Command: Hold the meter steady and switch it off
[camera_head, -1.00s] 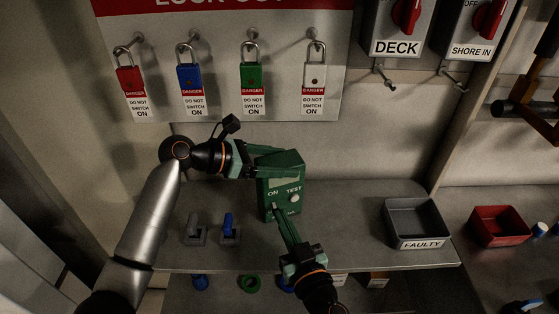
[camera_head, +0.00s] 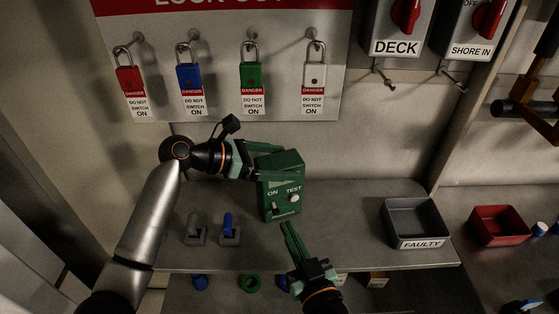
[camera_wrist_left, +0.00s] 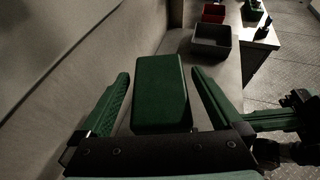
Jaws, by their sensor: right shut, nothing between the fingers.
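The green meter (camera_head: 281,185) stands upright on the shelf, with an "ON" label, a small toggle (camera_head: 274,208) and a pale TEST knob (camera_head: 295,198) on its front. The toggle is too small to read its position. My left gripper (camera_head: 272,162) has one finger on each side of the meter's upper part. The left wrist view shows the meter (camera_wrist_left: 160,95) between these spread fingers (camera_wrist_left: 160,72), with narrow gaps beside it. My right gripper (camera_head: 287,226) is shut and empty, just below and in front of the meter, apart from it.
A grey FAULTY bin (camera_head: 421,243) and a red bin (camera_head: 499,241) are to the right. A grey toggle (camera_head: 195,232) and a blue-handled one (camera_head: 229,228) stand left on the shelf (camera_head: 350,225). Several padlocks hang above. The shelf between meter and FAULTY bin is clear.

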